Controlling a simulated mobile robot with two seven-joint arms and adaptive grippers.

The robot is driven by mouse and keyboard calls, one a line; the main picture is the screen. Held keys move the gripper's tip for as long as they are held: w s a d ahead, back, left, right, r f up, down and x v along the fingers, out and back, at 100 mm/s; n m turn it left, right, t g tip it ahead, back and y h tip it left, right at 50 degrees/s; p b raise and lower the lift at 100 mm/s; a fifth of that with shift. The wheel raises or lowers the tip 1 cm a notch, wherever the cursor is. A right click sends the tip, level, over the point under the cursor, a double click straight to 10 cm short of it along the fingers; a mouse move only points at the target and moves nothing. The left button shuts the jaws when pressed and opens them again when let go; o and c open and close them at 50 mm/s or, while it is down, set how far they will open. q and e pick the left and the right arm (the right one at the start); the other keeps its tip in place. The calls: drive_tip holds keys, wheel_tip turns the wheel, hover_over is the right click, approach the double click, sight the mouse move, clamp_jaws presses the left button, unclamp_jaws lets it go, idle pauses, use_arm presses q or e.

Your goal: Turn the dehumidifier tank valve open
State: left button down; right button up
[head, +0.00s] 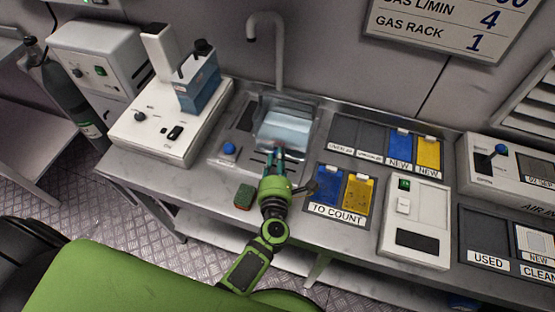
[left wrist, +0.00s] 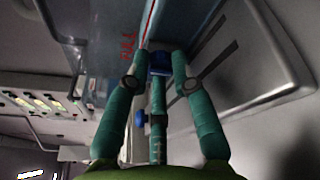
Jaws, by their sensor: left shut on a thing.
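The clear tank (head: 285,130) with pale blue water stands in the metal basin at the middle back of the bench. It also fills the upper left of the left wrist view (left wrist: 105,30), with red marks on its wall. My left gripper (head: 275,153) reaches to the tank's front. In the left wrist view its teal fingers (left wrist: 160,60) are shut on a small blue piece (left wrist: 160,68) beside the tank, which looks like the valve. The fingers mostly hide it, so I cannot tell its turn angle. My right gripper is not in view.
A blue knob (head: 229,149) stands left of the tank. A curved tap (head: 279,50) rises behind. A sponge (head: 244,196) lies in front. The TO COUNT holder (head: 337,210) and a white device (head: 415,220) are to the right, a white instrument (head: 160,130) to the left.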

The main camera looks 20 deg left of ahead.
use_arm(q)
drive_tip(key=c, duration=1.3)
unclamp_jaws()
drive_tip(key=shift+s+a+f, duration=0.15)
drive_tip(key=shift+a+f, duration=0.05)
drive_tip(key=shift+f, duration=0.15)
drive_tip(key=shift+c, duration=0.2)
drive_tip(key=shift+r, duration=0.1)
drive_tip(key=shift+d+r, duration=0.1)
drive_tip(key=v, duration=1.1)
drive_tip(key=shift+s+d+r, duration=0.1)
drive_tip(key=shift+s, duration=0.25)
